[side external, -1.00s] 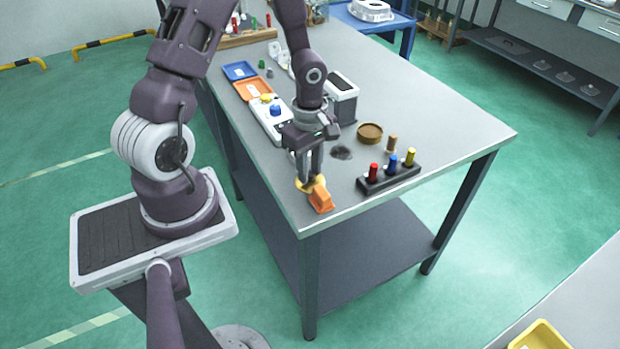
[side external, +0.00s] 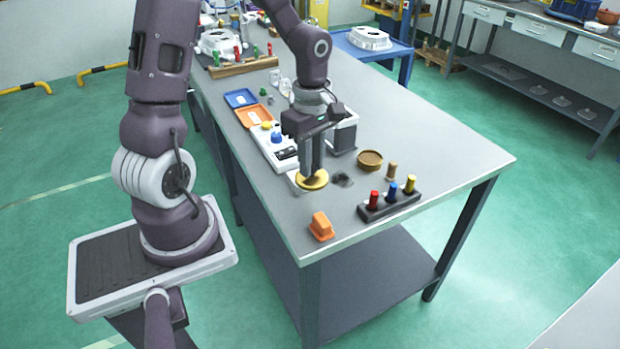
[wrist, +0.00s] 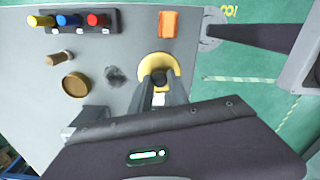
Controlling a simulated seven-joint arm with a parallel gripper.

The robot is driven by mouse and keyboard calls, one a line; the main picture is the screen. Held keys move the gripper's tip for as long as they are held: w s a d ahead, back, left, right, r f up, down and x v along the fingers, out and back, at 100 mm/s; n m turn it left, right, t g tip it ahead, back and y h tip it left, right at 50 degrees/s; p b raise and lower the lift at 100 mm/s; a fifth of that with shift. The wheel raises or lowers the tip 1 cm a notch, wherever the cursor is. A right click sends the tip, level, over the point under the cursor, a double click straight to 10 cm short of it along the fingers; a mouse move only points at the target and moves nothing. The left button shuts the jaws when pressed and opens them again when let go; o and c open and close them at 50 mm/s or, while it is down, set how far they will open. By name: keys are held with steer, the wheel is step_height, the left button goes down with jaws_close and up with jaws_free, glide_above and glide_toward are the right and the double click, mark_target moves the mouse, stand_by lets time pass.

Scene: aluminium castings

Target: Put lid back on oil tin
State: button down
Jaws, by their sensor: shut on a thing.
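The round yellow lid (side external: 314,181) is in my gripper (side external: 312,172), whose fingers point down at its middle. In the wrist view the lid (wrist: 172,66) has a dark centre, where the fingertips (wrist: 159,80) meet it. A round brown, open-looking tin (side external: 370,160) stands on the bench, right of the lid and apart from it; it also shows in the wrist view (wrist: 75,86). I cannot tell its contents or whether it is the oil tin. A pale flat shape shows at the lid's left edge; I cannot tell whether they touch.
An orange block (side external: 321,226) lies near the bench corner. A black rack (side external: 388,206) holds red, blue and yellow pegs, with a small tan cylinder (side external: 391,170) behind it. A dark smudge or heap (side external: 342,180) lies between lid and tin. The bench's right side is clear.

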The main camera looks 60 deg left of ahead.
steer(key=w+a, duration=0.4)
steer(key=w, duration=0.7)
steer(key=w+a, duration=0.3)
steer(key=w, duration=0.8)
steer(key=shift+s+f, duration=0.2)
steer(key=shift+f, duration=3.15)
steer(key=shift+f, duration=0.15)
steer(key=c, duration=1.2)
jaws_free()
steer(key=shift+o, duration=0.3)
steer(key=o, duration=0.4)
steer(key=shift+o, duration=0.2)
